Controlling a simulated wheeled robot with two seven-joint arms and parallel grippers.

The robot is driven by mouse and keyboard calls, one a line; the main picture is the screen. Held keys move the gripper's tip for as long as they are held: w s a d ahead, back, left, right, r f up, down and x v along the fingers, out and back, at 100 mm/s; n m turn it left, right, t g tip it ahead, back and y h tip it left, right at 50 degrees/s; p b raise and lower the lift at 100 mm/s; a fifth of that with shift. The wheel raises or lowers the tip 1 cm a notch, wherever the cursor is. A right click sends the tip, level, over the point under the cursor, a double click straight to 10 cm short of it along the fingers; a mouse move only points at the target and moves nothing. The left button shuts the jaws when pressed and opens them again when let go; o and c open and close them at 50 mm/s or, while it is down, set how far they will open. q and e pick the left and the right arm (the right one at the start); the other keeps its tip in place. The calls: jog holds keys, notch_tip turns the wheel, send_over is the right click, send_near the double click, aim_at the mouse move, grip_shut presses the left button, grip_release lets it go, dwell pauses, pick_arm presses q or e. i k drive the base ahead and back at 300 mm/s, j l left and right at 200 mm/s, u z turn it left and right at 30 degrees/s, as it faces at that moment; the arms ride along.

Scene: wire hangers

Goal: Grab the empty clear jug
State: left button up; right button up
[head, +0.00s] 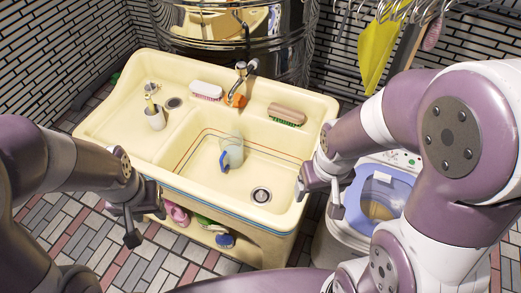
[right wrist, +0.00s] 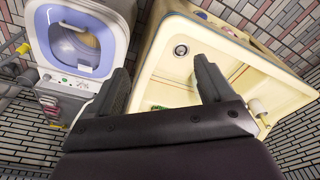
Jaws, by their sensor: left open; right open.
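The clear jug (head: 234,150) stands in the sink basin, left of the drain, with its blue handle toward the lower left. It looks empty. My left gripper (head: 146,224) is open in front of the sink's lower left side, apart from the jug. My right gripper (head: 319,197) is open at the sink's right edge, also apart from the jug. In the right wrist view, its open fingers (right wrist: 163,82) have nothing between them that they hold. I cannot make out the jug there.
The cream sink (head: 109,120) has raised rims. A cup with brushes (head: 155,117), a faucet (head: 241,70), an orange item (head: 235,100) and two brushes (head: 206,90) (head: 287,113) sit around the basin. A washing machine (head: 378,187) stands close on the right.

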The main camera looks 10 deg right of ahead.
aim_at(230, 143)
jog(key=i+j, duration=0.15)
jog(key=j, duration=0.15)
jog(key=i+j+z, duration=0.1)
jog(key=j, duration=0.25)
jog(key=i+j, duration=0.4)
jog(key=j, duration=0.25)
jog(key=i+j+z, duration=0.1)
jog(key=j, duration=0.2)
jog(key=z, duration=1.95)
jog(key=j, duration=0.1)
